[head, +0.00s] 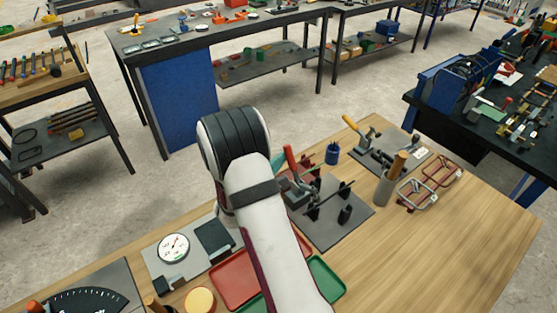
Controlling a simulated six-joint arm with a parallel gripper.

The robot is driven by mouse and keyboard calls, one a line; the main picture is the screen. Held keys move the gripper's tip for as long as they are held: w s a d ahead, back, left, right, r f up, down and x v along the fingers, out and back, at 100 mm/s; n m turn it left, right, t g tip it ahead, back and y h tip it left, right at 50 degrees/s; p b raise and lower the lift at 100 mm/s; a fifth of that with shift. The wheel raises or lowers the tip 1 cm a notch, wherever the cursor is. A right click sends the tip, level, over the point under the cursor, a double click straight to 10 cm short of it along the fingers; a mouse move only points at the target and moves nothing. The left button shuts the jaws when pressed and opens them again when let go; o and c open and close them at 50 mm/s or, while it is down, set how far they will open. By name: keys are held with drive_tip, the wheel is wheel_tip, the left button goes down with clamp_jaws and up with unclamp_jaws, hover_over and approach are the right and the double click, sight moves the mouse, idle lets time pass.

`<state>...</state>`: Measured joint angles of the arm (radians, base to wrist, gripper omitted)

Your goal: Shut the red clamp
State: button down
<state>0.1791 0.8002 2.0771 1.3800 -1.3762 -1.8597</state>
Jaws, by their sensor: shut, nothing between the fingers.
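The red-handled clamp (292,163) stands on a dark plate (335,228) near the middle of the wooden table. Its red handle points up, leaning slightly left. My arm runs up from the bottom of the view, just left of the clamp, and ends in a thick black and white joint. My gripper is hidden behind the arm.
A yellow-handled clamp (353,128), a blue cup (332,153), a grey holder (385,190) and wire frames (418,195) stand to the right. A dial gauge (173,247) and red tray (235,278) lie left. The table's right front is clear.

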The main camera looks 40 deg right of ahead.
drive_tip(key=shift+s+r, duration=0.15)
drive_tip(key=shift+s, duration=0.15)
drive_tip(key=shift+s+r, duration=0.4)
drive_tip(key=shift+s, duration=0.45)
drive_tip(key=shift+s+r, duration=0.15)
drive_tip(key=shift+s, duration=0.6)
drive_tip(key=shift+s, duration=0.15)
